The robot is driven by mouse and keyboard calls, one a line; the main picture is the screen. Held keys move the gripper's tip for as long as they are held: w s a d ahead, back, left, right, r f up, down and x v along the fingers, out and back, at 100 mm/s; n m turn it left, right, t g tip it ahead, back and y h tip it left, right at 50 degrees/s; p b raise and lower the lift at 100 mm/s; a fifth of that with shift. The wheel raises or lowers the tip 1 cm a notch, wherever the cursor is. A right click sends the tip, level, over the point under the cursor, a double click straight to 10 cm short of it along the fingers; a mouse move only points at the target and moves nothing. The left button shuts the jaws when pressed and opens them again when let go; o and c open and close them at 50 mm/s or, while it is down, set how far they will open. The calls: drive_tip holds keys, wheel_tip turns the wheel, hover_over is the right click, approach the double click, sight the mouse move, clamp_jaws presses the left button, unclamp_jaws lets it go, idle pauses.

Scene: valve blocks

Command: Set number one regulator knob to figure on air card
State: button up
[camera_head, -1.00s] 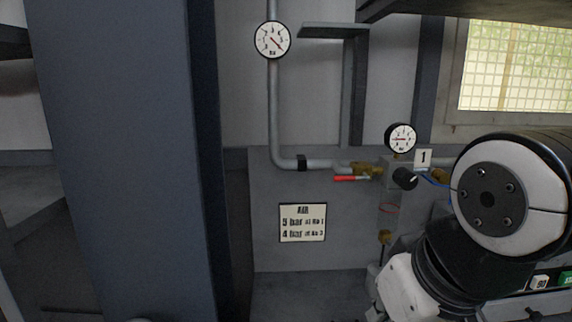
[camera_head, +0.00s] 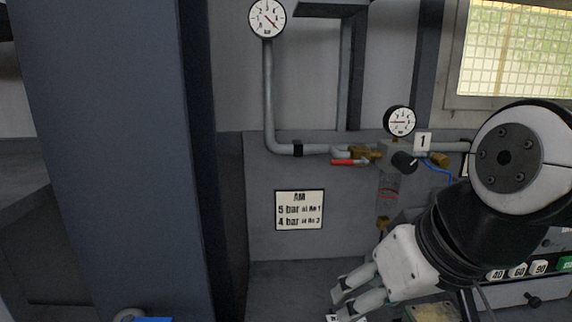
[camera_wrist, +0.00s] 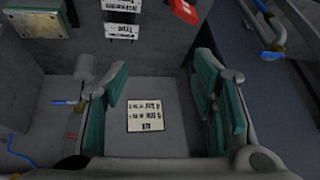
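The number one regulator's black knob (camera_head: 404,162) sits on a grey valve block, below a round gauge (camera_head: 399,121) and beside a plate marked 1 (camera_head: 422,142). The gauge needle appears to point left; its exact reading is too small to tell. The air card (camera_head: 299,210) on the panel reads 5 bar at No 1 and 4 bar at a second number, which is blurred. My gripper (camera_head: 352,292) is low in front of the panel, below the knob and apart from it. In the wrist view my gripper (camera_wrist: 162,85) is open and empty, with the card (camera_wrist: 145,118) upside down beyond it.
A red-handled valve (camera_head: 348,162) is left of the knob on a grey pipe. Another gauge (camera_head: 267,18) hangs upper left. A wide dark blue column (camera_head: 105,150) stands at left. Numbered tags (camera_head: 517,270) are at lower right. Panel space around the card is clear.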

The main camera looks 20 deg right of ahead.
drive_tip(key=w+d+m+t+y+b, duration=0.1)
drive_tip(key=w+d+t+y+b, duration=0.2)
drive_tip(key=w+b, duration=0.4)
drive_tip(key=m+t+h+b, duration=0.4)
drive_tip(key=t+h+b, duration=0.4)
drive_tip(key=t+b, duration=0.1)
approach(409, 167)
drive_tip(key=x, duration=1.1)
drive_tip(key=c, duration=1.1)
